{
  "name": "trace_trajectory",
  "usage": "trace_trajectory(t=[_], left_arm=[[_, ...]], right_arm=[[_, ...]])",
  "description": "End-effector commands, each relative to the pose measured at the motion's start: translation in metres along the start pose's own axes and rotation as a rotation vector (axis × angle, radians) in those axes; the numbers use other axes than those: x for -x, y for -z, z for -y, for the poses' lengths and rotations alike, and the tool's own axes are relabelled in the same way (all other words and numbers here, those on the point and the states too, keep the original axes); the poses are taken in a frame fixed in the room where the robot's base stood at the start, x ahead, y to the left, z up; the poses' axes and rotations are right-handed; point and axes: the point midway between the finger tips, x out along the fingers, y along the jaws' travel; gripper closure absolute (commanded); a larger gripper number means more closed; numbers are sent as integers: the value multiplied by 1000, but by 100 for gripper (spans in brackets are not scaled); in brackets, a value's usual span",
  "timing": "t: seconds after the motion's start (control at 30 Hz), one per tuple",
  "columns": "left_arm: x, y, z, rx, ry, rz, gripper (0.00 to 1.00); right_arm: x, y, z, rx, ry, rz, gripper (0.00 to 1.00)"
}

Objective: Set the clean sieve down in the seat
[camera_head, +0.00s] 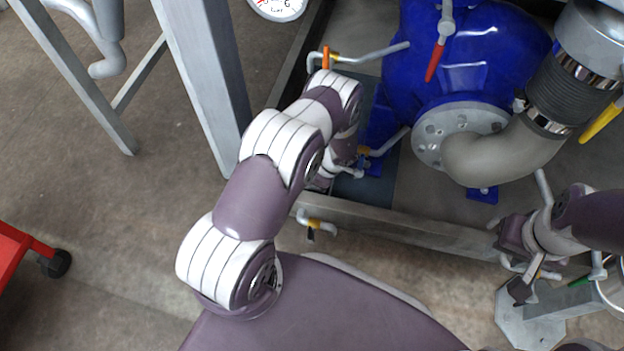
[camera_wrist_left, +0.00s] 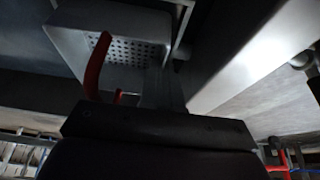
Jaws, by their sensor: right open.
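A grey metal box with a perforated face (camera_wrist_left: 135,52), which may be the sieve, shows at the top of the left wrist view. A curved red handle (camera_wrist_left: 97,66) stands in front of it. The dark body of my left gripper (camera_wrist_left: 158,125) fills the bottom of that view; its fingers and any hold cannot be made out. In the head view my left arm reaches down beside the blue machine and its gripper is mostly hidden. My right gripper (camera_head: 528,272) is open at the right, above a grey post. The seat cannot be identified.
A blue pump-like housing (camera_head: 468,65) with a flanged grey pipe (camera_head: 500,150) stands behind a metal frame beam (camera_head: 400,228). A grey post (camera_head: 565,300) with an octagonal base is at lower right. A red cart (camera_head: 15,255) is at left. Floor between is clear.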

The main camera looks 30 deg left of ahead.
Motion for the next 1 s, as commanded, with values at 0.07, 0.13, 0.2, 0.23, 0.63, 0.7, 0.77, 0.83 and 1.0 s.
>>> trace_trajectory(t=[0.07,0.13,0.2,0.23,0.63,0.7,0.77,0.83,1.0], left_arm=[[-7,-3,0,0,0,0,100],[-11,-4,0,0,0,0,100],[-12,-5,0,0,-1,0,100],[-12,-5,0,0,-1,0,100],[-11,-5,0,0,0,0,68],[-11,-5,0,0,0,0,68],[-11,-4,0,0,0,0,68],[-7,-3,0,0,0,0,68],[23,9,-1,1,-2,0,68]], right_arm=[[-6,-1,0,0,0,0,57],[-9,-1,0,0,0,0,57],[-10,-1,0,0,0,0,57],[-10,-1,0,0,0,0,57],[-9,-1,0,0,0,0,57],[-9,-1,0,0,0,0,57],[-9,-1,0,0,0,0,57],[-6,-1,0,0,0,0,57],[20,2,0,0,0,0,57]])
